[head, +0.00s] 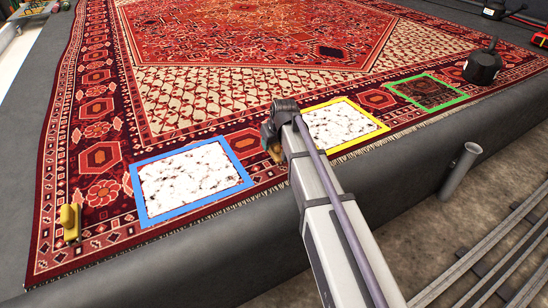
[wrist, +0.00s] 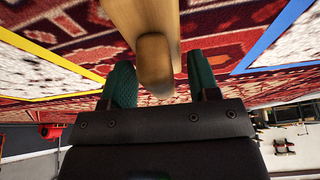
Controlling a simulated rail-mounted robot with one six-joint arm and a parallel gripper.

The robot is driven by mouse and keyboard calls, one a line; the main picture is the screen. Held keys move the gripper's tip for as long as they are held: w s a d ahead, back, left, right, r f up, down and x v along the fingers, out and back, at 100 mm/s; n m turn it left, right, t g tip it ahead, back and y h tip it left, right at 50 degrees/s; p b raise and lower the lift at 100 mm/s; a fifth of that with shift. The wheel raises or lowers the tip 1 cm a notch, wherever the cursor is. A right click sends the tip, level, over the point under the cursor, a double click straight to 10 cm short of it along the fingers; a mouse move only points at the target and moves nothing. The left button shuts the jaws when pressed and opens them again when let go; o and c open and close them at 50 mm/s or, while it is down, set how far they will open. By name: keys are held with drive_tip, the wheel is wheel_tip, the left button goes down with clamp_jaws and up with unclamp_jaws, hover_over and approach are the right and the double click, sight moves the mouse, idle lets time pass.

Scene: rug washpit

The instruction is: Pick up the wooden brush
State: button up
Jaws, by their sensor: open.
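The wooden brush shows in the wrist view as a light wooden body (wrist: 145,18) with a rounded knob (wrist: 154,60) pointing towards my gripper (wrist: 162,75). My gripper is open, with one green finger on each side of the knob and a visible gap to each. I cannot tell how deep the knob sits between the fingers. In the head view, my gripper (head: 271,132) is over the rug between the blue and yellow frames. A small brown part of the brush (head: 275,152) shows beside it; the rest is hidden by my arm. The bristles are not visible.
The patterned rug (head: 250,40) carries a blue frame (head: 141,205), a yellow frame (head: 374,115) and a green frame (head: 457,100). A yellow object (head: 69,218) stands at the left. A black weight-like object (head: 482,67) stands right. A grey pipe (head: 460,170) rises beyond the platform edge.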

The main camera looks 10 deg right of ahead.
drive_tip(key=shift+r, duration=0.1)
drive_tip(key=c, duration=0.7)
wheel_tip(320, 180, up, 10)
drive_tip(key=p, duration=1)
drive_tip(key=shift+r+p, duration=0.15)
drive_tip(key=shift+p, duration=0.2)
drive_tip(key=o, duration=0.4)
drive_tip(key=shift+c, duration=1.2)
